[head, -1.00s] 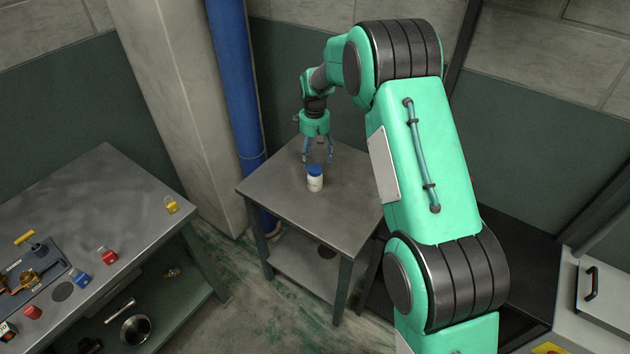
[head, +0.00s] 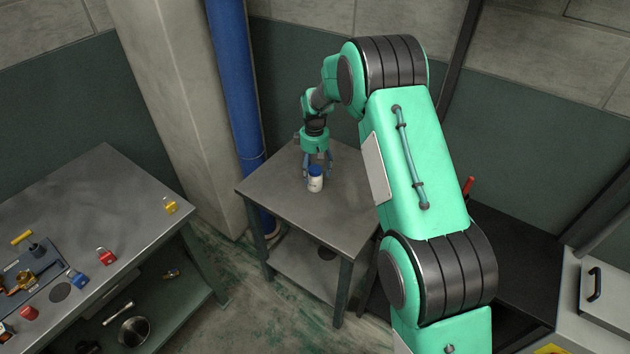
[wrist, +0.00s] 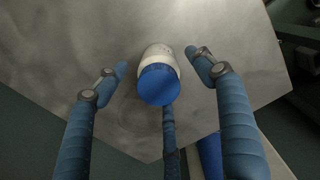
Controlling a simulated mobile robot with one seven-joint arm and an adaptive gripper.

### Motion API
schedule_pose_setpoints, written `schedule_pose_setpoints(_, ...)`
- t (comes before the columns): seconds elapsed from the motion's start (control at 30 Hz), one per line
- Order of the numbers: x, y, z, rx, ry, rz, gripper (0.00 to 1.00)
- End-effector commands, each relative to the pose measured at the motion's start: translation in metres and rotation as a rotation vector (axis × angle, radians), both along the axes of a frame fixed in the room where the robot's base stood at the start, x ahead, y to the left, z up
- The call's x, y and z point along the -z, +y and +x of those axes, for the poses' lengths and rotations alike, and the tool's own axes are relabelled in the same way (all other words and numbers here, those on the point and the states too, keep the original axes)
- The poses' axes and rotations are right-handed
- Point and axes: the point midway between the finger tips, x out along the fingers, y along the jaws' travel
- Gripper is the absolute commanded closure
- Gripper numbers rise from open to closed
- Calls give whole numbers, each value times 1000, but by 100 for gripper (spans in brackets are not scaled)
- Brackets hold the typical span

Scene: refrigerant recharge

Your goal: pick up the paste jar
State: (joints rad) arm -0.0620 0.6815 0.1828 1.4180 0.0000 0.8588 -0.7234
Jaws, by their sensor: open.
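The paste jar (head: 315,182) is white with a blue lid and stands upright on a small grey table (head: 340,215). In the wrist view the jar (wrist: 160,57) shows its blue lid toward the camera, between the two blue fingers. My gripper (head: 317,170) is open and points down at the jar. In the wrist view my gripper (wrist: 158,66) has one finger on each side of the jar, with a visible gap to both. Whether the fingertips reach below the lid is hard to tell.
A larger workbench (head: 105,200) at the left holds a yellow padlock (head: 170,205), a red padlock (head: 106,256) and a blue padlock (head: 76,279). A blue pipe (head: 235,90) and a pillar (head: 170,90) stand behind the small table. The small tabletop around the jar is clear.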

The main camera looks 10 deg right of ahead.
Motion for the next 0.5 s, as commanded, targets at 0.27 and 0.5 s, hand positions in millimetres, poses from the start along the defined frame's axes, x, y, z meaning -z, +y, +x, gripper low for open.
schedule_pose_setpoints(0.27,27,-2,0,0,1,0,31)
schedule_pose_setpoints(0.5,49,-2,0,0,0,0,31)
